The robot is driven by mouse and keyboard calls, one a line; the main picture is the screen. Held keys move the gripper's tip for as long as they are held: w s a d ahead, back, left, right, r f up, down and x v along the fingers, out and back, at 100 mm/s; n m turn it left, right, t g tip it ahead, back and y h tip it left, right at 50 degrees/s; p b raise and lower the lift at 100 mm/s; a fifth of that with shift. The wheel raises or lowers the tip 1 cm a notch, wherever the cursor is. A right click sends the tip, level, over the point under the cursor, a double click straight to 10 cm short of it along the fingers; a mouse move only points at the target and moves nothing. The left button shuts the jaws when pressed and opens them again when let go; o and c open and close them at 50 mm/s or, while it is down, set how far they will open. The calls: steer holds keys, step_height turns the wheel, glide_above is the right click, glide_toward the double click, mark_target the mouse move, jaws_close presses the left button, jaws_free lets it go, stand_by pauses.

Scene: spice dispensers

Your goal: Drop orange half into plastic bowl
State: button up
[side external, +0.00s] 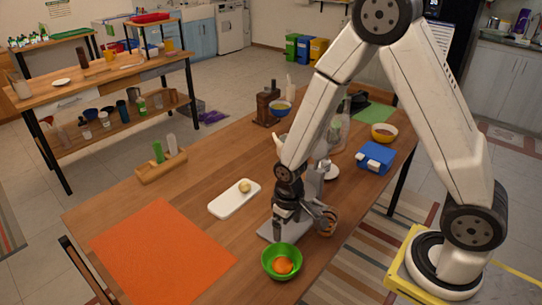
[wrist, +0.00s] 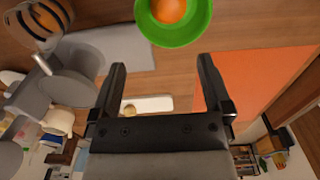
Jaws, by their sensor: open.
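The orange half (side external: 283,266) lies inside the green plastic bowl (side external: 267,259), which stands near the table's front edge in the side external view. In the wrist view the orange half (wrist: 168,10) and the green bowl (wrist: 178,36) are at the top, partly cut off by the frame edge. My gripper (side external: 288,228) is behind the bowl in the side external view, pointing down. In the wrist view my gripper (wrist: 161,68) has its fingers spread wide with nothing between them. It is apart from the orange half.
A grey appliance (side external: 312,185) stands right beside my gripper. A white board (side external: 226,204) with a small pale round item lies to the left. An orange mat (side external: 160,250) covers the table's front left.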

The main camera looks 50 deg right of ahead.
step_height(320, 180, up, 3)
steer(key=shift+r, duration=0.15)
stand_by(0.7)
steer(key=s+d+r+t, duration=0.2)
steer(key=s+r, duration=0.3)
steer(key=r, duration=0.3)
steer(key=shift+t, duration=0.3)
steer(key=shift+w+d, duration=0.1)
stand_by(0.9)
